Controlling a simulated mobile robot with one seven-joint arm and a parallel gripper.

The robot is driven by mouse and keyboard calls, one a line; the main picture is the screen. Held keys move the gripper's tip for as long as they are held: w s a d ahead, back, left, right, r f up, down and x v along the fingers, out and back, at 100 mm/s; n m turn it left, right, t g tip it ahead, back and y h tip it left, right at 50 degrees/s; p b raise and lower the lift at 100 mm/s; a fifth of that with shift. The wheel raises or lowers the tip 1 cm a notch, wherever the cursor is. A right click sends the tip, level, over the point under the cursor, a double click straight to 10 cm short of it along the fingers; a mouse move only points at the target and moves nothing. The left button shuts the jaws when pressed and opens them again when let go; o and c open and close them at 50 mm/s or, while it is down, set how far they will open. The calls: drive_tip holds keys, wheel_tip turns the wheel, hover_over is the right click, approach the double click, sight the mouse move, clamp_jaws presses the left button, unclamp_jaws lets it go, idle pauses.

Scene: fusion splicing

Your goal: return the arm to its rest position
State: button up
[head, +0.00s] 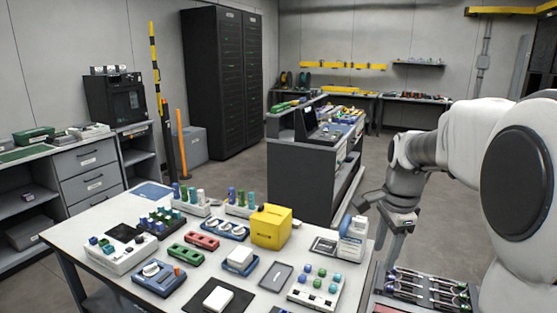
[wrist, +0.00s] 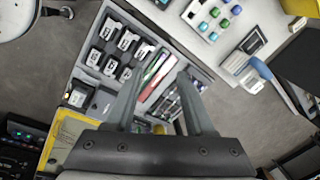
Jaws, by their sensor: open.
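My arm, white with a grey wrist, reaches in from the right of the head view. My gripper (wrist: 160,88) shows in the wrist view with its two dark fingers spread apart and nothing between them. It hangs above a grey tray (wrist: 196,66) that holds labelled black blocks (wrist: 115,50) and red and green strips (wrist: 157,78). In the head view, the wrist is beside the right edge of the white table (head: 189,253), above the floor. The fingers cover part of the tray.
A yellow box (head: 271,226) and a white dispenser (head: 353,238) stand on the crowded table, the dispenser near its right edge. A rack of tools (head: 427,290) lies low at the right. A grey workstation (head: 308,178) stands behind. Floor is open between it and the table.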

drive_tip(key=s+a+r+n+t+p, duration=0.1)
drive_tip(key=s+a+r+n, duration=0.1)
drive_tip(key=s+n, duration=0.3)
drive_tip(key=s+a+r+n+t+p, duration=0.1)
drive_tip(key=s+a+r+n, duration=0.1)
drive_tip(key=s+n, duration=0.4)
drive_tip(key=s+a+r+n+t+p, duration=0.1)
drive_tip(key=s+a+r+n+t, duration=0.1)
drive_tip(key=s, duration=0.8)
drive_tip(key=shift+s+a+r+n+p, duration=0.45)
drive_tip(key=shift+a+n, duration=0.8)
drive_tip(key=shift+n, duration=0.65)
drive_tip(key=shift+r, duration=0.1)
